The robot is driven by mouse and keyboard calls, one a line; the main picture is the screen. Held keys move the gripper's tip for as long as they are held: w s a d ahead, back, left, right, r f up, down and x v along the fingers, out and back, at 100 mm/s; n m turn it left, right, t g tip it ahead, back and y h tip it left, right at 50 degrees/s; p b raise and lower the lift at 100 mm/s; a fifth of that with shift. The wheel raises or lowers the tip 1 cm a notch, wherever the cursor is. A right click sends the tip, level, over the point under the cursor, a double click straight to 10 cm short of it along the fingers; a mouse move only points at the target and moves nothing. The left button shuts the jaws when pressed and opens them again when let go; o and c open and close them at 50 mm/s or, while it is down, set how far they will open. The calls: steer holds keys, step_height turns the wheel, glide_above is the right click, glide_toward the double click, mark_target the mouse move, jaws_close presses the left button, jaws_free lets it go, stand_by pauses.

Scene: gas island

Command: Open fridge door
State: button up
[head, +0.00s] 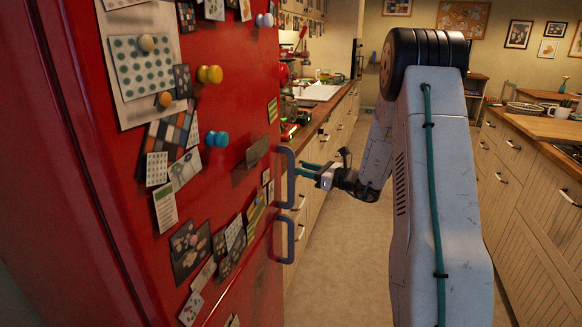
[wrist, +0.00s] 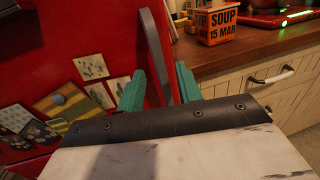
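The red fridge (head: 235,115) fills the left of the head view, and its door looks closed. Its upper door handle (head: 291,178) is a grey vertical bar near the right edge. A lower handle (head: 290,241) is below it. My gripper (head: 302,169) is at the upper handle, with green fingers pointing left toward it. In the wrist view the handle bar (wrist: 154,48) stands between the two fingers of my gripper (wrist: 160,82). The fingers are apart, with gaps beside the bar. Whether the fingertips reach past the bar is hard to tell.
A wooden counter (head: 325,108) with drawers stands just beyond the fridge. A soup box (wrist: 215,27) is on it, close to the handle. Another counter (head: 545,125) runs along the right. The floor (head: 340,255) between them is clear. Magnets and papers cover the fridge.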

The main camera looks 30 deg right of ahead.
steer(key=x, duration=0.5)
steer(key=shift+w+a, duration=0.25)
jaws_close()
